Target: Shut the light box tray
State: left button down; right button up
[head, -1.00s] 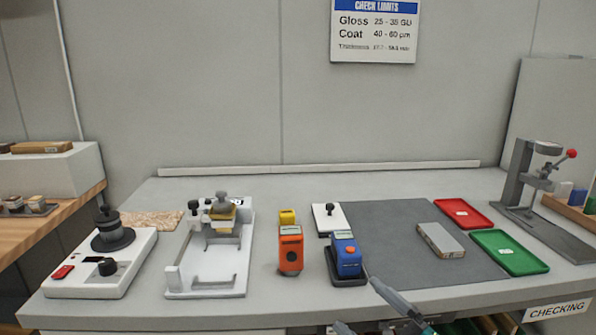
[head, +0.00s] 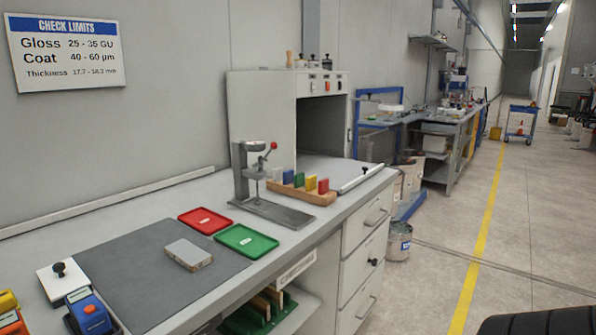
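The light box (head: 262,115) is a grey cabinet with a dark front opening, standing at the far end of the bench. Its light grey tray (head: 335,170) sticks out of the opening at bench height, pulled out, with a pale bar handle (head: 359,179) along its front edge. The part of the tray inside the box is hidden in shadow. Neither of my grippers is in the head view.
A wooden block rack with coloured pieces (head: 300,193) and a grey stand gauge (head: 272,208) stand left of the tray. Red (head: 206,220) and green (head: 246,241) trays lie nearer. Drawers (head: 366,229) are below. The floor (head: 430,240) to the right is open.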

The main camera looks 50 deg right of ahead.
aim_at(344, 174)
jog(key=z, duration=1.75)
jog(key=i+l+u, duration=0.1)
jog(key=u, duration=0.6)
jog(key=i+l+u, duration=0.15)
jog(key=l+u, duration=0.2)
jog(key=i+l+u, duration=0.15)
jog(key=l+u, duration=0.2)
jog(key=i+l+u, duration=0.1)
jog(key=l, duration=0.5)
jog(key=i+l+u, duration=0.15)
jog(key=l, duration=0.5)
jog(key=l+u, duration=0.1)
jog(key=l, duration=0.5)
